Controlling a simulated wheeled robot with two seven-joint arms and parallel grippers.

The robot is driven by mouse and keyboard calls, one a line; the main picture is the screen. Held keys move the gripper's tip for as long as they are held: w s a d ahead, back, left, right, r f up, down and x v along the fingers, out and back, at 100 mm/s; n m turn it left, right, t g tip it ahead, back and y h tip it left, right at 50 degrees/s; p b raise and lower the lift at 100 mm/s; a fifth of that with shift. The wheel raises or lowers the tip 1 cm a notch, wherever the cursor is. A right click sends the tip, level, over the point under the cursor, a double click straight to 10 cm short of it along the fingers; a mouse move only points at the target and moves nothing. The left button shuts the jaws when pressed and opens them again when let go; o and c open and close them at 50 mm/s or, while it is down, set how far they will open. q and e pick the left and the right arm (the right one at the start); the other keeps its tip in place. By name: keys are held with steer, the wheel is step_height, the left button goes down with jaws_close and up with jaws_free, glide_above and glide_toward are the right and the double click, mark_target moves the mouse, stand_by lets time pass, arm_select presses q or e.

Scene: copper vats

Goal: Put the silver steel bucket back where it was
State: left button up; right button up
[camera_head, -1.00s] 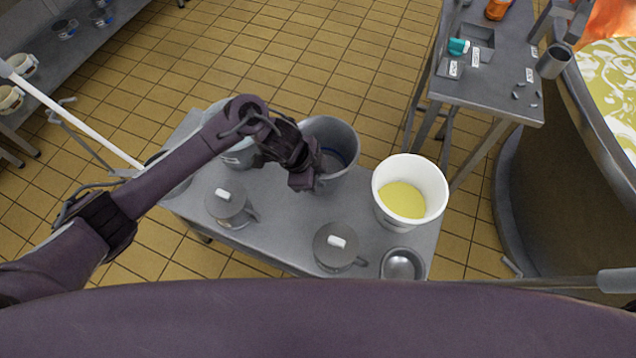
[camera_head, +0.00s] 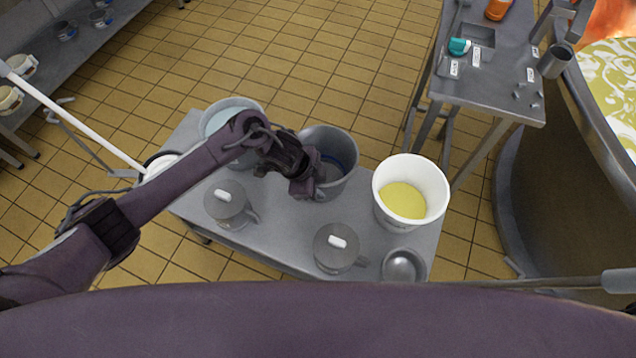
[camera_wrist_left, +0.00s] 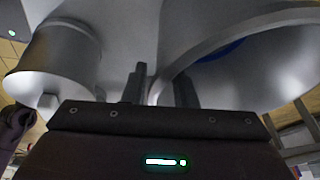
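The silver steel bucket (camera_head: 340,182) stands upright at the back edge of the grey metal table (camera_head: 285,215), near its middle; its inside shows some blue. My left gripper (camera_head: 303,188) is at the bucket's left rim. In the left wrist view the two fingers (camera_wrist_left: 160,88) straddle the bucket's rim (camera_wrist_left: 205,45), and I read them as shut on it. My arm hides part of the bucket's left side, and whether its base rests on the table is hard to see. My right gripper is not in view.
Beside it stand a white bucket with yellow contents (camera_head: 411,187), another grey bucket (camera_head: 232,106), two lidded pots (camera_head: 228,205) (camera_head: 338,247) and a small steel bowl (camera_head: 402,266). A side table (camera_head: 490,95) and a large vat (camera_head: 560,190) are at right.

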arm_select(q)
steer(key=shift+r, duration=0.15)
steer(key=p+v, duration=0.2)
steer(key=v, duration=1)
steer(key=shift+s, duration=0.1)
